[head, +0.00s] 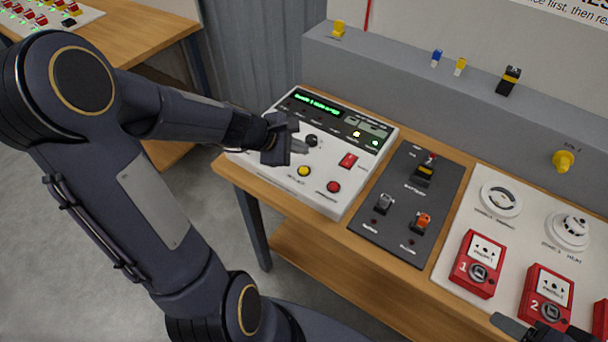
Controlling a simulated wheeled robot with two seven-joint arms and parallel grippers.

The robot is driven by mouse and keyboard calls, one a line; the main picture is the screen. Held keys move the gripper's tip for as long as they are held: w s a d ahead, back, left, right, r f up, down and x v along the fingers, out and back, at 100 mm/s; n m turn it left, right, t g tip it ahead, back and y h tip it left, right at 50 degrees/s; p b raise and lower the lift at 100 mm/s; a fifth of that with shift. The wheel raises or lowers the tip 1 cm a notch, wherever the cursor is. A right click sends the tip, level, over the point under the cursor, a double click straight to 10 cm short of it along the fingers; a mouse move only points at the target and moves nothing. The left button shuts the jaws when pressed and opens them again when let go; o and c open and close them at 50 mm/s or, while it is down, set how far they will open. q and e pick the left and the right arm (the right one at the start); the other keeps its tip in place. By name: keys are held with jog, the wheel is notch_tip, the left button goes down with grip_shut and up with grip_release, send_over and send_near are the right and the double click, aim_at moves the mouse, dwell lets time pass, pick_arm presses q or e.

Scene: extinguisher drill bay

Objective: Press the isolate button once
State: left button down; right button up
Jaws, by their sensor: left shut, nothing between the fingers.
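The small labels are too blurred to read, so I cannot tell which control is marked isolate. My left gripper (297,146) is shut and empty over the panel's left part, its tips near the knob. It hides part of the panel; contact cannot be told. My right gripper (530,328) shows only partly at the bottom right edge.
A dark switch plate (396,232) lies right of the panel. A white board (456,243) farther right carries detectors and red call points (478,264). A grey ledge (400,75) runs behind the wooden bench (290,222). Another bench (145,45) stands at the upper left.

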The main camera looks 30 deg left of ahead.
aim_at(300, 171)
pick_arm(q)
notch_tip(300, 171, down, 5)
jog(key=b, duration=0.3)
jog(key=shift+b, duration=0.35)
pick_arm(e)
notch_tip(300, 171, down, 5)
jog(key=shift+r, duration=0.15)
dwell(1.1)
pick_arm(q)
jog(key=shift+f+b, duration=0.35)
jog(key=shift+b, duration=0.1)
pick_arm(e)
jog(key=shift+f, duration=0.45)
pick_arm(q)
jog(key=shift+f+b, duration=0.45)
pick_arm(e)
jog(key=shift+f, duration=0.45)
pick_arm(q)
jog(key=shift+r+p, duration=0.75)
jog(key=shift+r, duration=0.1)
pick_arm(e)
jog(key=shift+r, duration=0.75)
pick_arm(q)
notch_tip(300, 171, up, 5)
jog(key=p, duration=0.4)
jog(key=shift+r+p, duration=0.1)
jog(key=shift+p, duration=0.3)
pick_arm(e)
notch_tip(300, 171, up, 5)
jog(key=shift+f, duration=0.15)
